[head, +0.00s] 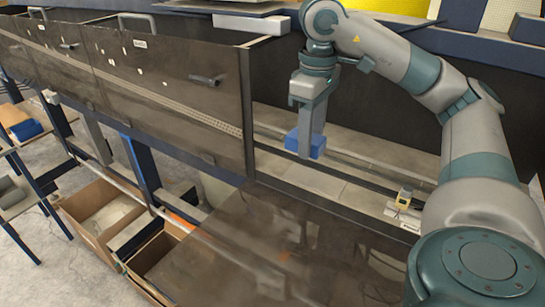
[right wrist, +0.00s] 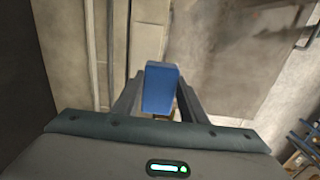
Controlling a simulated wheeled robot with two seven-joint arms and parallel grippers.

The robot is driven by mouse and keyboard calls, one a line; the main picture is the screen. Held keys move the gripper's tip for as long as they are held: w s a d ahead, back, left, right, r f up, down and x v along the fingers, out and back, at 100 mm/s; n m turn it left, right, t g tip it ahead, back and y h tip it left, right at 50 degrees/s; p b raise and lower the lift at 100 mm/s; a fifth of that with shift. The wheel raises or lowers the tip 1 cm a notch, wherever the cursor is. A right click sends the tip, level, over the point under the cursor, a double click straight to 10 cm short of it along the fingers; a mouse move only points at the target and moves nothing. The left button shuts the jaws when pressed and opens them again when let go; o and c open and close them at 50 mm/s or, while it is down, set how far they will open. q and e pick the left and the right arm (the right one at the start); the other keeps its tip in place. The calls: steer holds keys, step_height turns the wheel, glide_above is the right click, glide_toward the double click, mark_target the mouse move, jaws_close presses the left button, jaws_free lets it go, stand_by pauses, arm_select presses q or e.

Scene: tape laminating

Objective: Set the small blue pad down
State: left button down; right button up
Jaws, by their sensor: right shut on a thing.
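The small blue pad (head: 306,143) is between the fingers of my right gripper (head: 305,150), in the head view right of centre. In the right wrist view the blue pad (right wrist: 160,88) sits between the two finger tips of the right gripper (right wrist: 160,100), which is shut on it. The gripper points down over the light grey ledge (head: 345,190) behind the dark table top. Whether the pad touches the ledge cannot be told. My left gripper is not in view.
Dark panels with handles (head: 150,75) stand at the left of the gripper. The brown table top (head: 250,235) in front is largely clear. Cardboard boxes (head: 95,215) stand below at the left.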

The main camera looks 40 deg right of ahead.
mark_target(275, 165)
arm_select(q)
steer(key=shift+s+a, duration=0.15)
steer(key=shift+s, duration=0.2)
arm_select(e)
steer(key=shift+s+a, duration=0.1)
